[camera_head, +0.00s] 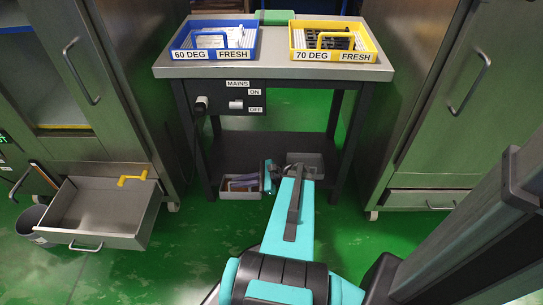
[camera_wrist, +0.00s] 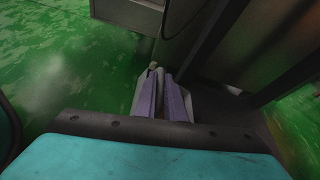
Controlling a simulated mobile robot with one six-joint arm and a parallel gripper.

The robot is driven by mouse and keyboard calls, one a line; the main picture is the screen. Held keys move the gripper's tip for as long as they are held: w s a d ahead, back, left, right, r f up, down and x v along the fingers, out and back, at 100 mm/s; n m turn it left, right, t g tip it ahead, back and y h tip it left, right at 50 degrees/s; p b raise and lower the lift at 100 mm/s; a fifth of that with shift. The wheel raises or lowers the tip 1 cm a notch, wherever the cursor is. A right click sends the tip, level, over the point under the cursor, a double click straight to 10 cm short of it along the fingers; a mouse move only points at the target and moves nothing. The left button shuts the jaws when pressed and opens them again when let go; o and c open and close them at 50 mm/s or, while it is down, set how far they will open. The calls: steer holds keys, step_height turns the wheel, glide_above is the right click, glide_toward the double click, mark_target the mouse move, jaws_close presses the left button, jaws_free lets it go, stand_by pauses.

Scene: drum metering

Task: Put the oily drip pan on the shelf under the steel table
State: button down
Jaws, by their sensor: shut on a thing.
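The steel table (camera_head: 273,70) stands in the middle of the head view, with a dark lower shelf (camera_head: 250,150) between its legs. I cannot tell whether the pan rests on the shelf.
An open drawer (camera_head: 103,212) juts out at left, above a grey bucket (camera_head: 32,222). Cabinets flank the table. Blue (camera_head: 183,40) and yellow (camera_head: 372,44) trays stand on top.

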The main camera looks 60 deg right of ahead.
steer(key=shift+s+d+n+t+h+b, duration=0.25)
steer(key=shift+s+n+t+h+b, duration=0.05)
steer(key=shift+s+n, duration=0.1)
steer(key=shift+s+d+r+n+t+h+b, duration=0.15)
steer(key=shift+s+d+n+t+h+b, duration=0.2)
steer(key=shift+s+d+n+h, duration=0.35)
steer(key=shift+w+a, duration=0.1)
steer(key=shift+w, duration=0.05)
steer(key=w+d+f+b, duration=0.1)
steer(key=w+d+b, duration=0.3)
steer(key=w+d, duration=0.5)
steer(key=shift+w+d+f+y, duration=0.2)
steer(key=shift+w+d+y, duration=0.1)
steer(key=shift+w, duration=0.85)
steer(key=shift+w+d+f+b, duration=0.1)
steer(key=shift+w+f+b, duration=0.05)
steer(key=shift+f+b, duration=0.45)
steer(key=shift+w+d+f+b, duration=0.2)
steer(key=shift+f+b, duration=0.25)
steer(key=shift+f, duration=0.2)
steer(key=shift+w+d+f+b, duration=0.1)
steer(key=shift+w+f+b, duration=0.05)
steer(key=shift+f+b, duration=0.45)
